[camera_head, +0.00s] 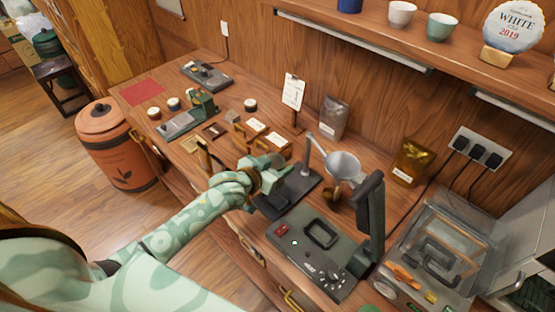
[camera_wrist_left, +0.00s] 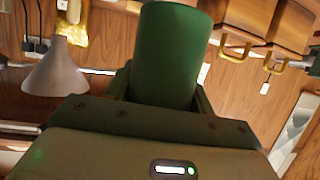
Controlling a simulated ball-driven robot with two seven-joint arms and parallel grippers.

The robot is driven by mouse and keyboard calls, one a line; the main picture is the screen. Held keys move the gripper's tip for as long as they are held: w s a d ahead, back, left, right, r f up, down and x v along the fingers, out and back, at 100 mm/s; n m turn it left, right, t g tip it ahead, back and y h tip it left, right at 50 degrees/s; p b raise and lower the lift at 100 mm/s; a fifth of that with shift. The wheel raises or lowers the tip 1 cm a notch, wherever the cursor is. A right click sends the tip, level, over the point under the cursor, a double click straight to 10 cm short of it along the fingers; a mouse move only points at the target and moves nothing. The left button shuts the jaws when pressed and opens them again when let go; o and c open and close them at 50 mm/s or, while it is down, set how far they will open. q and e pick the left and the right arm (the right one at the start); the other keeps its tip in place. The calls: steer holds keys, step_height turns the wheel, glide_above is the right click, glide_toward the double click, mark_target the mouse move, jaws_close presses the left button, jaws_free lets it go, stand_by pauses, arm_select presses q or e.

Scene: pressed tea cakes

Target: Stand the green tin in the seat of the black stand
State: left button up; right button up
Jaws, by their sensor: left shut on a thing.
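In the left wrist view, the green tin (camera_wrist_left: 170,55) is a dark green cylinder between the jaws of my left gripper, which is shut on it. In the head view my left gripper (camera_head: 272,170) is above the counter, at the left edge of the black stand. The tin cannot be told clearly from the gripper there. My gripper and wrist hide part of the base, and I cannot make out the seat. My right gripper is not in view.
A dark machine (camera_head: 312,258) with a raised arm stands at the front right of the stand. A silver pouch (camera_head: 333,118) and a gold pouch (camera_head: 413,160) stand near the wall.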

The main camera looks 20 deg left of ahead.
arm_select(q)
steer(key=shift+s+f+b, duration=0.1)
steer(key=shift+f+b, duration=0.6)
steer(key=shift+f, duration=0.05)
step_height(320, 180, down, 4)
steer(key=b, duration=0.4)
steer(key=shift+r, duration=0.25)
steer(key=shift+f+b, duration=0.6)
steer(key=shift+f, duration=0.95)
steer(key=shift+f, duration=0.1)
steer(key=shift+s, duration=0.1)
steer(key=o, duration=1.1)
